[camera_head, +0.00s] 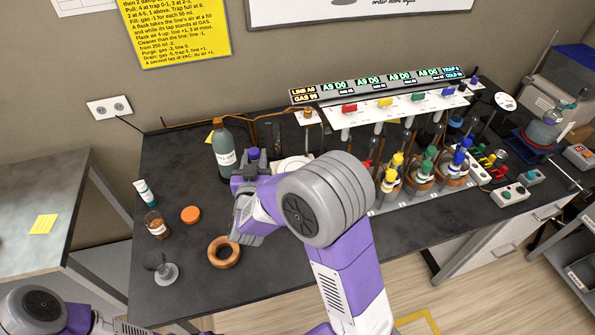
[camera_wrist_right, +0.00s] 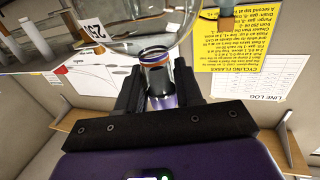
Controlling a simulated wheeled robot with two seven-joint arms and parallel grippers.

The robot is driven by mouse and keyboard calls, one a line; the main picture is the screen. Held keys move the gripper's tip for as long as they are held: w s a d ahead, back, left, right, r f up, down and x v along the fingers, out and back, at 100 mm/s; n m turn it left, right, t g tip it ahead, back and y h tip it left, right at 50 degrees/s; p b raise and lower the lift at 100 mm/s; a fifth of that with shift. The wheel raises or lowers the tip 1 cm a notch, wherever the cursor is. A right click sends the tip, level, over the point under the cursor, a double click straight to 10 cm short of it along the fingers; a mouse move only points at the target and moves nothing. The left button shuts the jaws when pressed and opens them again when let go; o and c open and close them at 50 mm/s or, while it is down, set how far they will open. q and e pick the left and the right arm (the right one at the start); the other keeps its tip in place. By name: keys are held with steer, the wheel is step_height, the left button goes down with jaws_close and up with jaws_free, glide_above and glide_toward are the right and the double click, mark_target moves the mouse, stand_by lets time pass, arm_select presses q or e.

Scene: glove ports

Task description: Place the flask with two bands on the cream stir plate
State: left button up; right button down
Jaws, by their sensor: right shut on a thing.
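My right gripper (camera_wrist_right: 160,85) is shut on the neck of a clear glass flask (camera_wrist_right: 125,42), shown close up in the right wrist view. An orange-brown ring and a dark blue part show at the neck, and a printed tag is near the body. In the head view my right gripper (camera_head: 250,180) is over the black bench, and my arm hides most of the flask. A pale, cream-looking plate (camera_head: 292,162) lies just behind the arm, partly hidden; it may be the stir plate. My left gripper is out of view.
A tall bottle (camera_head: 222,150) stands close behind the right gripper. A cork ring (camera_head: 222,265), amber jar (camera_head: 156,225), orange lid (camera_head: 190,214) and small funnel (camera_head: 160,268) are at the left. Flasks with yellow, green and blue tops (camera_head: 422,175) stand right of the arm.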

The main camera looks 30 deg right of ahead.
steer(key=shift+s+m+g+h, duration=0.35)
steer(key=shift+m+g+h, duration=0.3)
steer(key=shift+h, duration=0.25)
steer(key=s+f+m+g+h, duration=0.1)
steer(key=s+m+g+h, duration=0.3)
steer(key=s+g, duration=0.1)
steer(key=f+b+x, duration=0.2)
steer(key=x, duration=1.5)
steer(key=shift+d+f+m+h, duration=0.35)
steer(key=shift+h, duration=0.05)
steer(key=shift+s, duration=0.15)
steer(key=shift+f, duration=0.15)
steer(key=c, duration=0.7)
jaws_free()
steer(key=shift+c, duration=0.2)
